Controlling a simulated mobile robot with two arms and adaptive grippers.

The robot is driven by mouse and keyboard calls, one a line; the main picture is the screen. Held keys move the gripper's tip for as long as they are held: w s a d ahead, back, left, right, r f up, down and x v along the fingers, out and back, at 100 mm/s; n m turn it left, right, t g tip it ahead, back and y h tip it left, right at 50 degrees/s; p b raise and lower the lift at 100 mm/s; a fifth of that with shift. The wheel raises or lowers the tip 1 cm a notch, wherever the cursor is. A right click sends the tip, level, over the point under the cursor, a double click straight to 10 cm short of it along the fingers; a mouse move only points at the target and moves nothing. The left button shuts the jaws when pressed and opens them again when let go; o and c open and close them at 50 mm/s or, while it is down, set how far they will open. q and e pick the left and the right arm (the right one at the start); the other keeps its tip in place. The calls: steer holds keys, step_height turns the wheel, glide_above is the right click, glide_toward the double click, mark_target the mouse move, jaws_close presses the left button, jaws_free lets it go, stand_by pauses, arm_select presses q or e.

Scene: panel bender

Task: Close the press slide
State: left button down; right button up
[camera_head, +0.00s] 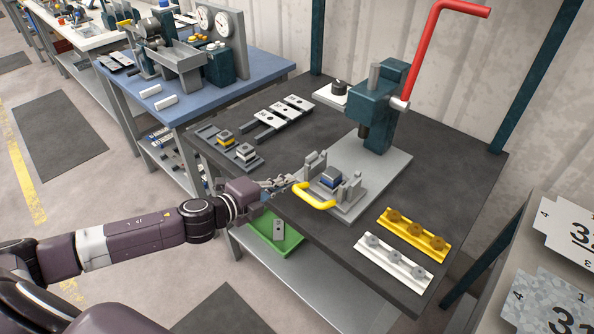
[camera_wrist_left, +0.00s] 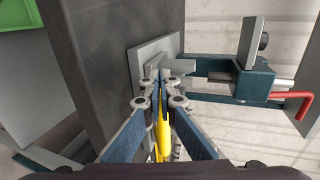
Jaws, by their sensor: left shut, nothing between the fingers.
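The press slide (camera_head: 348,207) is a grey plate with upright grey blocks and a yellow handle (camera_head: 313,197) at its front left. It sits near the table's front edge, in front of the press, not under the ram (camera_head: 364,131). A small part with a blue layer (camera_head: 331,179) sits between the blocks. My left gripper (camera_head: 286,183) is shut and empty, just left of the handle. In the left wrist view the fingers (camera_wrist_left: 163,88) are together, and the yellow handle (camera_wrist_left: 162,138) shows close by; contact cannot be told. My right gripper is not in view.
The teal press (camera_head: 382,118) with a red lever (camera_head: 425,45) stands behind the slide on the dark table (camera_head: 310,112). Yellow (camera_head: 413,235) and white (camera_head: 393,262) racks lie to the right. Trays with parts lie left. A green bin (camera_head: 265,234) is below.

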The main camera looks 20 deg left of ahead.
mark_target(324, 185)
arm_select(q)
steer(key=w, duration=0.1)
steer(key=w+d+p, duration=0.1)
steer(key=w, duration=0.1)
steer(key=shift+d+r, duration=0.1)
steer(key=shift+w+d, duration=0.2)
steer(key=shift+w, duration=0.45)
steer(key=shift+f, duration=0.2)
